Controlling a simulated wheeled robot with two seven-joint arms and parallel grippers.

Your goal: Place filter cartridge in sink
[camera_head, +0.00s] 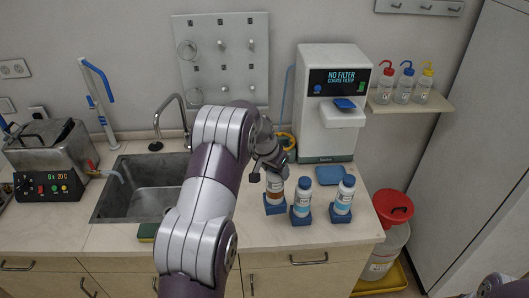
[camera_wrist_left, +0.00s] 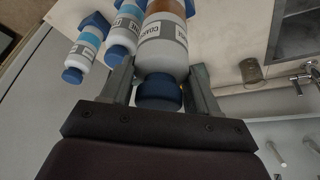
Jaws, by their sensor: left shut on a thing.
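The filter cartridge (camera_head: 275,192) is a white bottle with a brown band and a blue cap, labelled COARSE in the left wrist view (camera_wrist_left: 163,48). It is upright at its blue holder, leftmost of three. My left gripper (camera_head: 268,172) is shut on it from above, with one finger on each side near the cap in the left wrist view (camera_wrist_left: 160,92). I cannot tell whether it is seated or slightly raised. The grey sink (camera_head: 103,205) is left of my left arm, its basin partly hidden by the arm. My right gripper is not in view.
Two blue-banded cartridges (camera_head: 302,198) (camera_head: 343,196) stand in blue holders just right. The filter machine (camera_head: 312,110) behind reads NO FILTER. A curved faucet (camera_head: 160,118) rises behind the sink; a sponge (camera_head: 148,231) lies at its front right. A heated bath (camera_head: 45,150) stands left.

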